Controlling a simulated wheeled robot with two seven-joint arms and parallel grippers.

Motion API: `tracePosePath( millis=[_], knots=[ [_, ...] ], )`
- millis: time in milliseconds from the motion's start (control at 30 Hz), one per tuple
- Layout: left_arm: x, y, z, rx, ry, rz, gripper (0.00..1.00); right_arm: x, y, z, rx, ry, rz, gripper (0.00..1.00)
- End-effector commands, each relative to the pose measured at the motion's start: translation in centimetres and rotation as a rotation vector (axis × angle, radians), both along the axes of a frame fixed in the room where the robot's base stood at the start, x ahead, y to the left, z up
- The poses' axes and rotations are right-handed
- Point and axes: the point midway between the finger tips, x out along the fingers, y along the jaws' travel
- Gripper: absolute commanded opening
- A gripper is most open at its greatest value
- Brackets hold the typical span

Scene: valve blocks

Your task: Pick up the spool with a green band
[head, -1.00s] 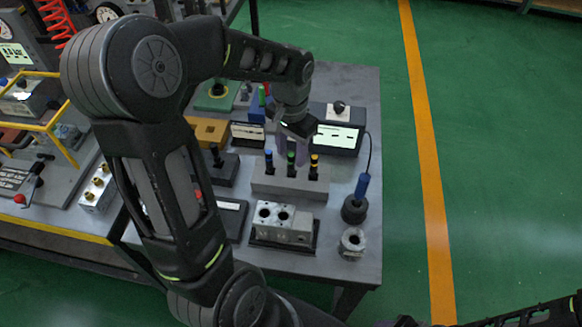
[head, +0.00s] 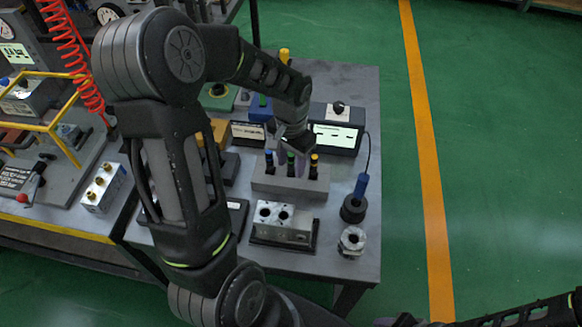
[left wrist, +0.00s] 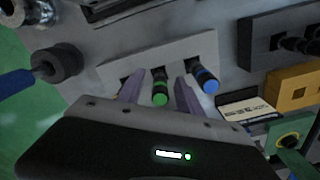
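The spool with a green band (head: 291,163) stands upright in the middle of a grey block (head: 262,181), between a blue-banded spool (head: 269,161) and an orange-banded spool (head: 314,166). My left gripper (head: 292,148) is over the green-banded spool. In the left wrist view my left gripper (left wrist: 160,84) is open, its two purple fingers on either side of the green-banded spool (left wrist: 160,88), with a visible gap. The blue-banded spool (left wrist: 208,78) is just outside one finger; the orange-banded one is mostly hidden behind the other. My right gripper is not in view.
A silver block with bores (head: 284,222) sits in front of the grey block. A dark round base with a blue handle (head: 355,207) and a metal ring-shaped part (head: 352,241) stand to the right. A box with a lit panel (head: 336,136) is behind.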

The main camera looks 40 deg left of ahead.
Motion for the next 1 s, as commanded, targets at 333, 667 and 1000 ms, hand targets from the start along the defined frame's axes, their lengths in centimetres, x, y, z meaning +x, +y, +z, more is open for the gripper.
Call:
tracePosePath(
  millis=[333, 667, 1000],
  knots=[
    [0.00, 0.00, 0.01, 0.000, 0.000, 0.000, 0.13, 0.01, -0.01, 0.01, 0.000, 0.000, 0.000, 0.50],
    [0.00, 0.00, 0.01, 0.000, 0.000, 0.000, 0.00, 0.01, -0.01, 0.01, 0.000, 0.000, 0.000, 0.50],
    [0.02, 0.01, 0.04, 0.000, -0.001, 0.000, 0.00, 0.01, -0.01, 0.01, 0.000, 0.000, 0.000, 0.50]
  ],
)
